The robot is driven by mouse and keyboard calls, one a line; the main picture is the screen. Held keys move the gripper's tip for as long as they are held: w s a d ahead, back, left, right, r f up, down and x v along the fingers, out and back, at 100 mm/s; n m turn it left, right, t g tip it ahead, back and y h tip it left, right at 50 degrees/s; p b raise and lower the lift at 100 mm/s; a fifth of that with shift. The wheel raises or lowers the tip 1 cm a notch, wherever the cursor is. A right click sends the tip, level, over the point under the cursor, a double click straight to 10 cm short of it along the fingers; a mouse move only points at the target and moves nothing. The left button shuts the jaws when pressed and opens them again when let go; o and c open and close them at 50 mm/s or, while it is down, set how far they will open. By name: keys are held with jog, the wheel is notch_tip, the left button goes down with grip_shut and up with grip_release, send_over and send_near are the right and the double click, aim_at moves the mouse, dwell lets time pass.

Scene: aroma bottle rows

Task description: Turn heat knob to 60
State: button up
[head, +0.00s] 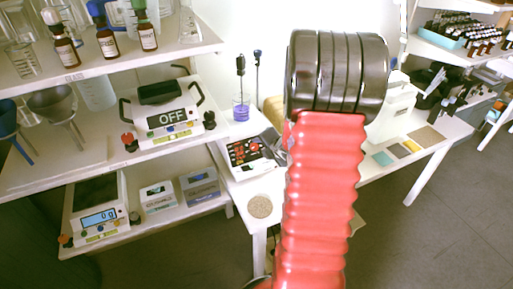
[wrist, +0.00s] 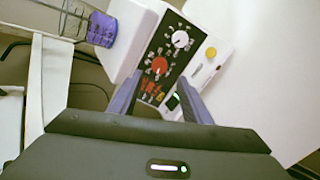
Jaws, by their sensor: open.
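The white hotplate device (head: 247,170) with a black control panel (head: 250,150) stands on the white table in the head view. In the wrist view its panel (wrist: 171,52) carries a red knob (wrist: 160,65) and a white knob (wrist: 180,39). The printed scale is too small to read, so I cannot tell either setting or which knob is for heat. My gripper (wrist: 155,94) is open and empty. Its two fingers point at the panel's lower end, with the red knob just beyond the tips and apparently untouched. In the head view my arm hides most of the gripper.
A glass beaker with purple liquid (head: 241,107) stands behind the device; it also shows in the wrist view (wrist: 101,29). A round tan mat (head: 260,206) lies in front. Shelves with brown bottles (head: 107,44) and a scale (head: 98,217) are at the left.

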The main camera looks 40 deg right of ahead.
aim_at(255, 147)
jog(key=shift+x, duration=3.6)
jog(key=shift+c, duration=0.5)
jog(key=c, duration=0.9)
jog(key=shift+s+d, duration=0.1)
jog(key=shift+d, duration=0.05)
jog(key=shift+c, duration=0.2)
